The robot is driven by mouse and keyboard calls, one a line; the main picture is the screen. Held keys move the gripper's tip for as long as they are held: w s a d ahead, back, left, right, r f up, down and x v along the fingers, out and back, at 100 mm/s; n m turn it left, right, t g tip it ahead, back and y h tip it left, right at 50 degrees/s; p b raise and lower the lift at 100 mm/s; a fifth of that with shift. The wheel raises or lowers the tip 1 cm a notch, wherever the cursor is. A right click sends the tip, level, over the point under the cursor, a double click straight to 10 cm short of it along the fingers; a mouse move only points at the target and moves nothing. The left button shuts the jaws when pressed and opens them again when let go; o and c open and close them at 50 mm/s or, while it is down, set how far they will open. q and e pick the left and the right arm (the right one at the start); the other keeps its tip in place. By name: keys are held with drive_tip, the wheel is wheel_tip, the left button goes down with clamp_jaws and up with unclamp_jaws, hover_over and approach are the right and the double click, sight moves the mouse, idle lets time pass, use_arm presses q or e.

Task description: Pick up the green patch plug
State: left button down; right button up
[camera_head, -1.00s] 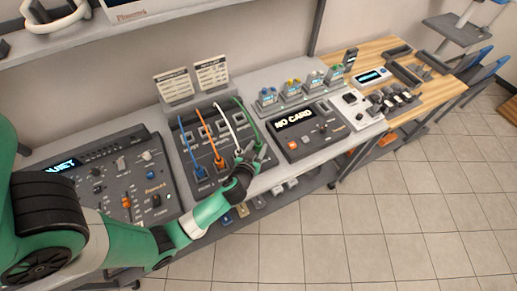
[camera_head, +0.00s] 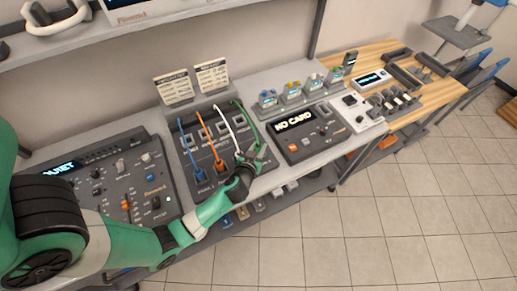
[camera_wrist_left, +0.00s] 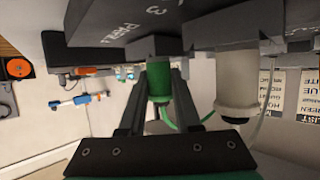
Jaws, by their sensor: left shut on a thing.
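The green patch plug (camera_wrist_left: 158,82) shows in the left wrist view between the two fingers of my left gripper (camera_wrist_left: 155,105), which is shut on it. Its top end meets the dark patch panel (camera_wrist_left: 110,25), and I cannot tell whether it is still seated. In the head view my left gripper (camera_head: 245,162) is at the front right of the patch panel (camera_head: 206,160) and hides the plug. The green cable (camera_head: 246,120) rises from there to the panel's back. My right gripper is not in view.
The white plug (camera_wrist_left: 236,80) hangs close beside the green one. Blue (camera_head: 187,148) and orange (camera_head: 208,135) cables stand to the left in the panel. A NO CARD device (camera_head: 300,130) is just right of my gripper. A mixer console (camera_head: 105,185) is at the left.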

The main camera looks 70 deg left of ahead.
sight(258, 147)
use_arm(q)
drive_tip(key=r, duration=0.1)
drive_tip(key=r+p, duration=0.1)
drive_tip(key=r, duration=0.1)
drive_tip(key=r+p, duration=0.1)
drive_tip(key=shift+s+d+r, duration=0.2)
drive_tip(key=shift+d+r, duration=0.05)
drive_tip(key=shift+d, duration=0.15)
drive_tip(key=w+r+p+v, duration=0.1)
drive_tip(key=r+p+v, duration=0.2)
drive_tip(key=p+v, duration=1.2)
drive_tip(key=shift+p, duration=1.2)
drive_tip(key=shift+w, duration=0.15)
